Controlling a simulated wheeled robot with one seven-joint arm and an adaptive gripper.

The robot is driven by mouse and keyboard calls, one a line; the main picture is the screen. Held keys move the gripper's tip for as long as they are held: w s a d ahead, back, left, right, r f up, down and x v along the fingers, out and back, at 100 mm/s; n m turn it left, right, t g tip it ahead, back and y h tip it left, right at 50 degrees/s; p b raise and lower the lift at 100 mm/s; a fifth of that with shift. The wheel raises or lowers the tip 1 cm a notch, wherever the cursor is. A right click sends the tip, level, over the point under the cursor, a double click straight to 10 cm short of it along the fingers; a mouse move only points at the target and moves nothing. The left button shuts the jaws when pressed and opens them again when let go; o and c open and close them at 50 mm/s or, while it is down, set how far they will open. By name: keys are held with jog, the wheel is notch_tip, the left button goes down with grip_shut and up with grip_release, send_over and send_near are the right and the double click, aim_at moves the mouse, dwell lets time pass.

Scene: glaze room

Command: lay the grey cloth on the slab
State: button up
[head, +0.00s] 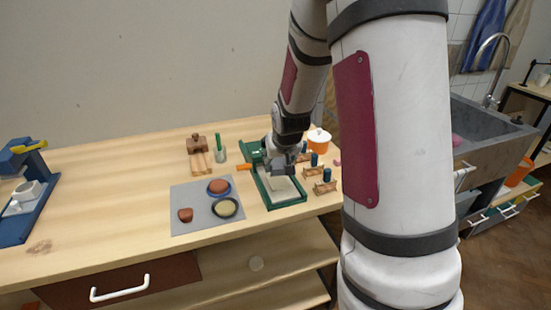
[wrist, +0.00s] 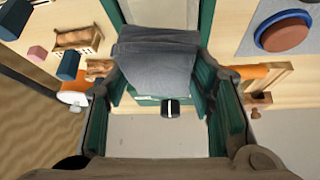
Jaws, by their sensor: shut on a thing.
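My gripper (head: 284,160) is over the back part of a green-framed tray (head: 288,204) on the wooden table. The pale slab (head: 286,188) lies inside that frame and also shows at the top of the wrist view (wrist: 160,12). In the wrist view my gripper (wrist: 160,82) is shut on the grey cloth (wrist: 155,62), which looks folded and sits between the fingers. The cloth covers part of the slab from this view. I cannot tell whether it touches the slab. In the head view the cloth is hard to tell from my gripper.
Left of the tray, a grey mat (head: 190,222) holds a blue dish, a dark dish and reddish lumps. Small wooden racks with dark blue pieces (head: 325,176) and an orange-white pot (head: 319,140) stand to the right.

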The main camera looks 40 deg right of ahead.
jog(key=shift+f+b, duration=1.1)
jog(key=shift+f, duration=1.15)
jog(key=o, duration=1.2)
jog(key=shift+o, duration=0.2)
jog(key=shift+r, duration=0.1)
jog(key=v, duration=1.1)
jog(key=shift+r, duration=0.35)
jog(key=shift+s+a, duration=0.2)
